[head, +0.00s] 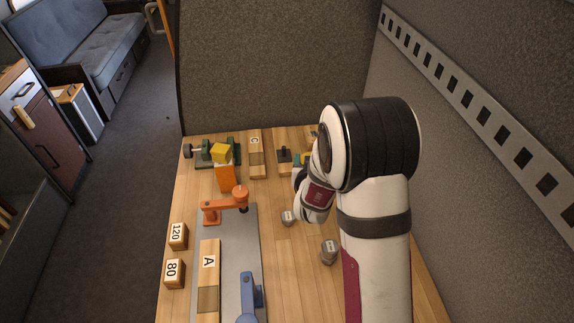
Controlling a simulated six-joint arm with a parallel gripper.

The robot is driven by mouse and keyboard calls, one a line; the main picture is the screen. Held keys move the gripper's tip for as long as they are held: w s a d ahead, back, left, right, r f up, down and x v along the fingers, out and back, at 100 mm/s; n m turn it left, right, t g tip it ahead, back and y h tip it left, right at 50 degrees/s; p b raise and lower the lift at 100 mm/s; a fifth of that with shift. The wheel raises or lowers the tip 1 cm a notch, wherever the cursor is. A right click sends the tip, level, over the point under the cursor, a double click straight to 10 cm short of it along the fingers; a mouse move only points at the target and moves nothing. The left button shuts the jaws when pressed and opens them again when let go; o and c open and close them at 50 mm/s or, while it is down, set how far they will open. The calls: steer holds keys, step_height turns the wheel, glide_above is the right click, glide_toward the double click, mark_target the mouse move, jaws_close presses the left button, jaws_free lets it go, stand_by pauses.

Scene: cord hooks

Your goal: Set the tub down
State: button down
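I cannot make out a tub for certain. A small green and yellow thing (300,160) shows beside my wrist, mostly hidden by my arm, and I cannot tell what it is or whether I hold it. My arm reaches in from the lower right, and its wrist end is over the right part of the wooden table (292,250). My gripper's fingers are hidden behind the arm, so I cannot see whether they are open, shut or holding something.
An orange hook (226,204) and a blue hook (249,298) stand on a grey plate (237,235) with a wooden bar marked A (208,275). Blocks marked 120 (177,236) and 80 (174,273) stand left. Grey weights (329,252) stand near my arm. A partition rises behind.

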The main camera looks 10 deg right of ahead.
steer(key=shift+s+d+r, duration=0.3)
steer(key=shift+d+r, duration=0.1)
steer(key=shift+d, duration=0.15)
steer(key=shift+r, duration=0.2)
step_height(320, 180, up, 5)
steer(key=shift+f, duration=0.15)
steer(key=s+a+r, duration=0.1)
steer(key=s+a, duration=0.5)
steer(key=a, duration=0.5)
steer(key=s+a, duration=0.6)
steer(key=a, duration=0.6)
steer(key=s+a, duration=0.3)
steer(key=s, duration=0.8)
steer(key=shift+s+a+f, duration=0.7)
steer(key=shift+a+f, duration=1)
steer(key=shift+f, duration=1.1)
steer(key=shift+s+a+f, duration=0.65)
steer(key=shift+a+f, duration=1.1)
steer(key=shift+f, duration=1.1)
steer(key=shift+s+a+f, duration=0.7)
steer(key=shift+a+f, duration=1)
steer(key=shift+f, duration=1.1)
